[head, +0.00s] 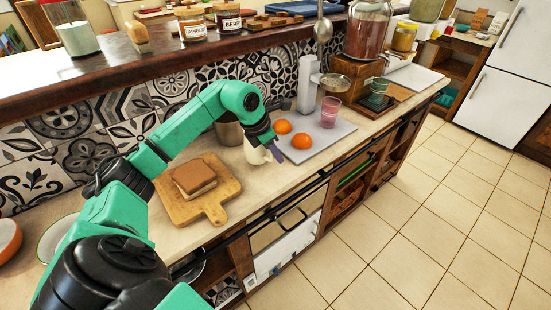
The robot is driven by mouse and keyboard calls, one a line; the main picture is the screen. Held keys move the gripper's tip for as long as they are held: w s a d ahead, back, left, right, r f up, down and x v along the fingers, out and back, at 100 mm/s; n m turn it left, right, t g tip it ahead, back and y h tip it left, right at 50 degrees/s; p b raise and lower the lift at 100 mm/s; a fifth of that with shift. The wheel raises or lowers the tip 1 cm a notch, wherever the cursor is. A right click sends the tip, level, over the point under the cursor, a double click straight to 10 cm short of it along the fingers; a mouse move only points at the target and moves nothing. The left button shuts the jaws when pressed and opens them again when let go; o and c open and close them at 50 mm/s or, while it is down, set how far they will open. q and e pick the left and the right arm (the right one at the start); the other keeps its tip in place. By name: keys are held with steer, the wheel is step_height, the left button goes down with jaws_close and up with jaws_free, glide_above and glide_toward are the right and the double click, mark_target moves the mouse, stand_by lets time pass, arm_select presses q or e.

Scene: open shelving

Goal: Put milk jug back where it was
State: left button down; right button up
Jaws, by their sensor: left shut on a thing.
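The milk jug (254,155) is a small white vessel at the middle of the counter, seen in the head view, partly hidden by my arm and gripper. My left gripper (272,152) points down at the jug's right side and is shut on it. I cannot tell whether the jug's base touches the counter. My right gripper is not in view.
A wooden board (214,208) with a layered cake or sandwich (195,178) lies left of the jug. A metal pot (229,132) stands close behind it. To the right, a white tray (330,134) holds two oranges (301,141) and a pink glass (330,112).

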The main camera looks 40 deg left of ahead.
arm_select(q)
step_height(320, 180, down, 2)
steer(key=shift+f, duration=0.2)
steer(key=c, duration=0.8)
jaws_free()
steer(key=shift+c, duration=0.2)
steer(key=shift+r, duration=0.35)
steer(key=b+v, duration=0.1)
steer(key=v, duration=1)
steer(key=shift+s+r, duration=0.2)
steer(key=shift+r, duration=0.1)
